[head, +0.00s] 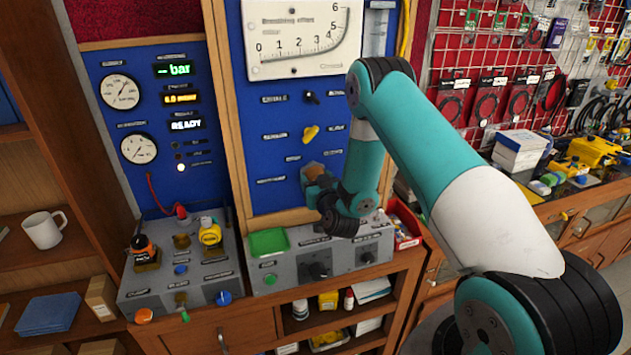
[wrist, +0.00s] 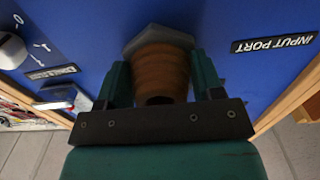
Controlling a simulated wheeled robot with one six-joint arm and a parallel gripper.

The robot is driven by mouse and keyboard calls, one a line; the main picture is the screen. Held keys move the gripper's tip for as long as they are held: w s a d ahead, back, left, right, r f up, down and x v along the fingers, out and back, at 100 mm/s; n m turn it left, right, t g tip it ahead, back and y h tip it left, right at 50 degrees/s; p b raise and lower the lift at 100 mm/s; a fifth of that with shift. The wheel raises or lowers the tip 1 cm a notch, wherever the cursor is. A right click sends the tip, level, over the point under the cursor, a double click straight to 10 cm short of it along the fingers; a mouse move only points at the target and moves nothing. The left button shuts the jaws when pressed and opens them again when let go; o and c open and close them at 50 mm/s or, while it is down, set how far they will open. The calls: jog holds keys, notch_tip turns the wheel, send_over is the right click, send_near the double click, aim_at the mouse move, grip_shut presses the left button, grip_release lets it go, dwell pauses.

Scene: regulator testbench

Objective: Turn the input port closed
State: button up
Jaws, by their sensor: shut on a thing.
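The input port (wrist: 160,68) is a brown-orange ribbed fitting on a grey hexagonal base, mounted on the blue panel. In the wrist view my gripper (wrist: 160,84) has one finger on each side of it, shut on it. The INPUT PORT label (wrist: 274,44) appears upside down to the right. In the head view a small part of the input port (head: 313,170) shows above my gripper (head: 317,184), low on the panel. My wrist and fingers hide most of it there. I cannot read its turned position.
A yellow knob (head: 310,133) and a black toggle (head: 311,97) sit above on the panel. Below is a grey bench console (head: 330,264) with black knobs and a green tray (head: 269,242). A red bin (head: 405,229) stands right of the console.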

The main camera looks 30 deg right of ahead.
jog(key=shift+d+m, duration=0.1)
jog(key=shift+m, duration=0.2)
jog(key=m+b, duration=0.2)
jog(key=shift+f+m, duration=0.15)
jog(key=shift+m, duration=0.25)
jog(key=m+b, duration=0.2)
jog(key=m, duration=0.3)
jog(key=shift+m, duration=0.3)
jog(key=m+b, duration=0.1)
jog(key=m, duration=0.3)
jog(key=shift+a, duration=0.2)
jog(key=shift+m+b, duration=0.45)
jog(key=shift+m, duration=1.95)
jog(key=o, duration=0.9)
jog(key=shift+r, duration=0.25)
